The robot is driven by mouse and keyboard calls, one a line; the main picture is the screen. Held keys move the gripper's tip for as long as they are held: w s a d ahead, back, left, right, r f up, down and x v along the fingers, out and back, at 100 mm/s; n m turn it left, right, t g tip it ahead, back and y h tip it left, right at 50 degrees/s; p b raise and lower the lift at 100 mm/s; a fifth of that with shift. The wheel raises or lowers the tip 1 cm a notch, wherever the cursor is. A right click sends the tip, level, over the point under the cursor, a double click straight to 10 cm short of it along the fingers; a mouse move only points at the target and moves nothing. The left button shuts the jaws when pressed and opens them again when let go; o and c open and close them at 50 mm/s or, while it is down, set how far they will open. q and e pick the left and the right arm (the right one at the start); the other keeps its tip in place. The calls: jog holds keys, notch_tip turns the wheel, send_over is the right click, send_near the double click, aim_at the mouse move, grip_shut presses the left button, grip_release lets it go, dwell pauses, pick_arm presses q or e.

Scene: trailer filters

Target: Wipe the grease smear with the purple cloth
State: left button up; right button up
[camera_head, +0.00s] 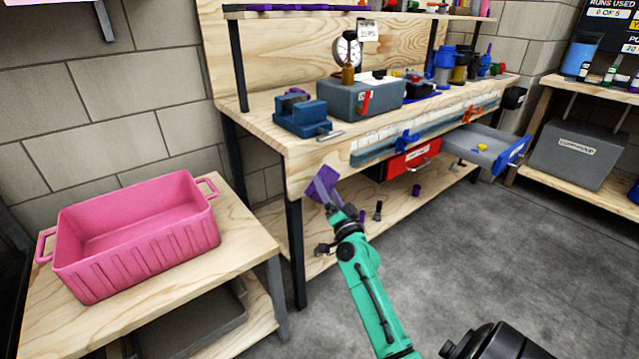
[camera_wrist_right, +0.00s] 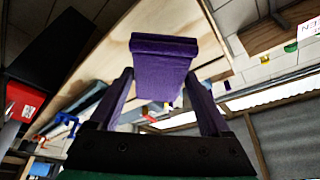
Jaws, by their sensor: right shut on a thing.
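My right gripper (camera_head: 328,187) is at the end of the green arm, in front of the workbench's wooden front edge. It is shut on the purple cloth (camera_head: 314,191), which shows as a small purple patch at the fingers. In the right wrist view the purple cloth (camera_wrist_right: 163,65) is a folded block between the two fingers of the gripper (camera_wrist_right: 163,88), with pale wood behind it. I cannot tell whether the cloth touches the wood. I cannot make out the grease smear in either view. My left gripper is not in view.
A pink tub (camera_head: 135,262) stands on a low wooden table at the left. The workbench (camera_head: 262,118) carries a blue vise (camera_head: 302,117) and a grey box (camera_head: 362,98). A red drawer (camera_head: 410,160) and an open grey drawer (camera_head: 478,146) jut out below. Floor at the right is clear.

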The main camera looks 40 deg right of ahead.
jog(key=shift+s, duration=0.75)
jog(key=shift+s, duration=1.5)
